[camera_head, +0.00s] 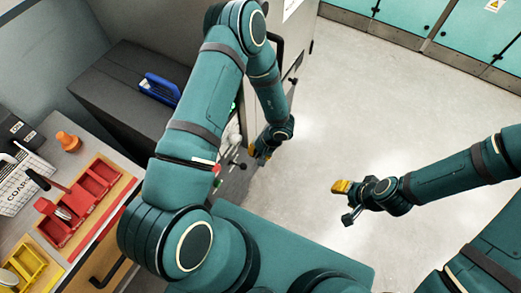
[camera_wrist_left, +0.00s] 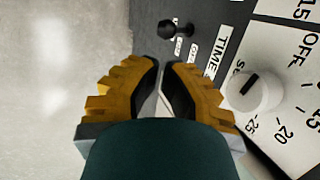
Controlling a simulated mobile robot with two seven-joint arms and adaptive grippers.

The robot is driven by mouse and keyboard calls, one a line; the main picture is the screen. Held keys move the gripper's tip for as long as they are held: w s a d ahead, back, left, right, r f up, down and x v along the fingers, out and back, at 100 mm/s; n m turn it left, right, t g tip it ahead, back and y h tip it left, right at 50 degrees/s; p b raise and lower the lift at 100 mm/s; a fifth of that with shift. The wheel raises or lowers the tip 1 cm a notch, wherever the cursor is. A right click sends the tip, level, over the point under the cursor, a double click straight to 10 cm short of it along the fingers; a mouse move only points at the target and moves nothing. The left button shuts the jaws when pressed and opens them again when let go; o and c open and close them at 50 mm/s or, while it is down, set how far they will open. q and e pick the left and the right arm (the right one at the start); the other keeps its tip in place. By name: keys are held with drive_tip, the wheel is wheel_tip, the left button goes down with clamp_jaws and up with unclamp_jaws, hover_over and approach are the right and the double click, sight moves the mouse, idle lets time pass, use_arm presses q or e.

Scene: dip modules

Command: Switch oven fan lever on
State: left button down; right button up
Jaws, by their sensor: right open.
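The oven's dark control panel (camera_wrist_left: 212,20) is close up in the left wrist view. A small lever with a round black knob (camera_wrist_left: 166,29) stands out from it, beside small white labels too small to read. I cannot tell its on or off position. My left gripper (camera_wrist_left: 161,64) has its yellow fingertips nearly together, with nothing seen between them. The lever is just beyond the tips, apart from them in the picture. In the head view my left gripper (camera_head: 262,150) hangs beside the oven front, partly behind my arm. My right gripper (camera_head: 345,201) is open and empty over the floor.
A white timer dial (camera_wrist_left: 255,91) is right of the left fingers. A dark box (camera_head: 118,80) with a blue item (camera_head: 159,88) stands behind my left arm. The bench at left holds red trays (camera_head: 75,204) and a yellow tray (camera_head: 33,267). The floor (camera_head: 350,110) is clear.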

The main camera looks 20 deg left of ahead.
sight(239, 165)
use_arm(q)
drive_tip(key=x, duration=0.8)
drive_tip(key=shift+b, duration=0.45)
use_arm(e)
drive_tip(key=shift+f, duration=0.65)
use_arm(q)
drive_tip(key=shift+f, duration=0.25)
use_arm(e)
drive_tip(key=shift+f, duration=0.1)
use_arm(q)
drive_tip(key=shift+d+f+y+b, duration=0.25)
drive_tip(key=shift+y+b, duration=0.05)
drive_tip(key=shift+b, duration=0.1)
use_arm(e)
drive_tip(key=shift+f, duration=0.4)
